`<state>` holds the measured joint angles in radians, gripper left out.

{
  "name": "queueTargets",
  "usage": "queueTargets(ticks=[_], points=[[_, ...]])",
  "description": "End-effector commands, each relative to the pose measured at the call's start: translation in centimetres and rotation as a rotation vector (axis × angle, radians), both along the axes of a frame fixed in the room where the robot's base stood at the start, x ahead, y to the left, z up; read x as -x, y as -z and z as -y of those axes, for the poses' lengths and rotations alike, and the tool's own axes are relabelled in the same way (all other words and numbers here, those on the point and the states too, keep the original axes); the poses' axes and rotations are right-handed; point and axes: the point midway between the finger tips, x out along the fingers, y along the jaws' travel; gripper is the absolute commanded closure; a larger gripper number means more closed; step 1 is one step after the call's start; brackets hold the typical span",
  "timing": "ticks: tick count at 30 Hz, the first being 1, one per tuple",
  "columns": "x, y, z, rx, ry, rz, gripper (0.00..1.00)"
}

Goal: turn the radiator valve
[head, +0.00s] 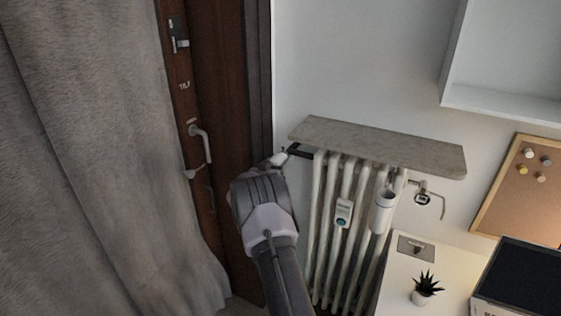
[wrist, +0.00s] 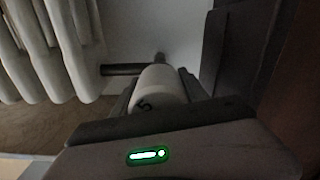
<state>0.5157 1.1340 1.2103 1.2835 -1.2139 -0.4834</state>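The radiator valve is a white cylindrical knob marked "5" (wrist: 158,90) in the wrist view, on a dark pipe. In the head view its white end (head: 278,159) shows at the radiator's upper left corner, just past my gripper (head: 268,168). In the wrist view the dark fingers of my gripper (wrist: 160,84) lie close along both sides of the knob, and I see no clear gap. My gripper looks shut on it. The contact faces are hidden. The white radiator (head: 331,230) stands to the right of my arm.
A stone-look shelf (head: 380,145) covers the radiator top. A dark brown door (head: 215,120) and grey curtain (head: 90,160) are close on the left. A white desk (head: 385,290) with a potted plant (head: 426,290) stands at the lower right.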

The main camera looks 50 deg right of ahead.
Motion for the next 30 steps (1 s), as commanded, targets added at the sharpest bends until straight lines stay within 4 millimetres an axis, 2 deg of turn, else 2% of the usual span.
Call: queueTargets(ticks=[1,3,4,14,30], points=[[0.01,0.01,0.00,0.000,0.000,0.000,0.72],[0.01,0.01,-0.01,0.000,0.000,0.000,0.85],[0.01,0.01,-0.01,0.000,0.000,0.000,0.89],[0.00,0.25,0.01,-0.019,0.001,0.069,0.89],[0.04,0.47,0.02,-0.136,0.000,0.478,0.89]])
